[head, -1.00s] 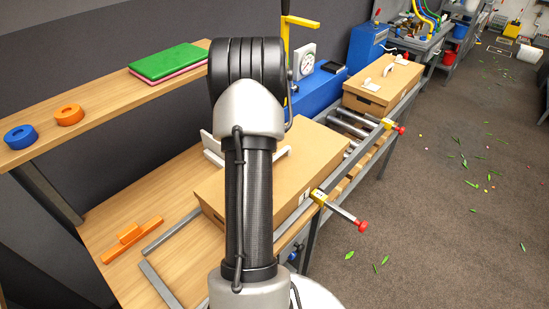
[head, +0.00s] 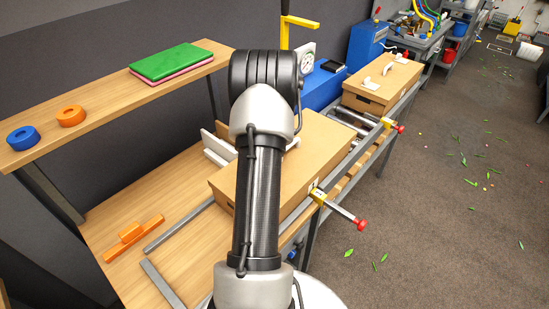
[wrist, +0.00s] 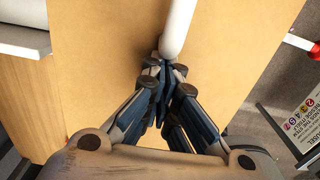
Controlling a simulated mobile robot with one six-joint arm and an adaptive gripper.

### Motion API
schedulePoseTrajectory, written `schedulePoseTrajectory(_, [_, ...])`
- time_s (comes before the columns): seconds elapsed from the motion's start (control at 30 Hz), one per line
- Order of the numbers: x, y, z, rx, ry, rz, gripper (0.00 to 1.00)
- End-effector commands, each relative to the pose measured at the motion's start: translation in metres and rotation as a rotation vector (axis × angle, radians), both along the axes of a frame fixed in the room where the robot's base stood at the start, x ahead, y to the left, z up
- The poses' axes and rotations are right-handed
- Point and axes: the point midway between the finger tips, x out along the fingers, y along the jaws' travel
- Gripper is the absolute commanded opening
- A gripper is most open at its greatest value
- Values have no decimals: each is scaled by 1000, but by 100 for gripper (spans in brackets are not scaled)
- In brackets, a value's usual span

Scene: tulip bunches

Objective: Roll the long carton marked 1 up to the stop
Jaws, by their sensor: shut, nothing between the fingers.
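The long brown carton (head: 325,150) lies on the roller bench in the head view, partly behind my arm. Its flat top (wrist: 100,70) fills much of the wrist view. A white bar (wrist: 178,25) lies above that top. My gripper (wrist: 165,62) is shut and empty, its fingertips at the near end of the bar; I cannot tell whether they touch. My arm hides the gripper in the head view. A yellow clamp piece with a red knob (head: 388,124) is beyond the carton's far end. A similar near one (head: 318,197) is beside its right side.
A second brown carton (head: 375,88) with white fittings stands farther along. Orange blocks (head: 133,237) lie on the wooden bench at left. The floor at right is mostly open, with scattered leaves.

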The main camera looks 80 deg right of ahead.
Motion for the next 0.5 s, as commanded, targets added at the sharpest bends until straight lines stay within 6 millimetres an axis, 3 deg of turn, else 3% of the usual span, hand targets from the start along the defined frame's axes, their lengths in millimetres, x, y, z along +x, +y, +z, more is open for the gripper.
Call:
schedulePoseTrajectory(0.23, [-1,-2,0,0,0,0,0])
schedulePoseTrajectory(0.5, [-13,-19,1,-1,0,-1,0])
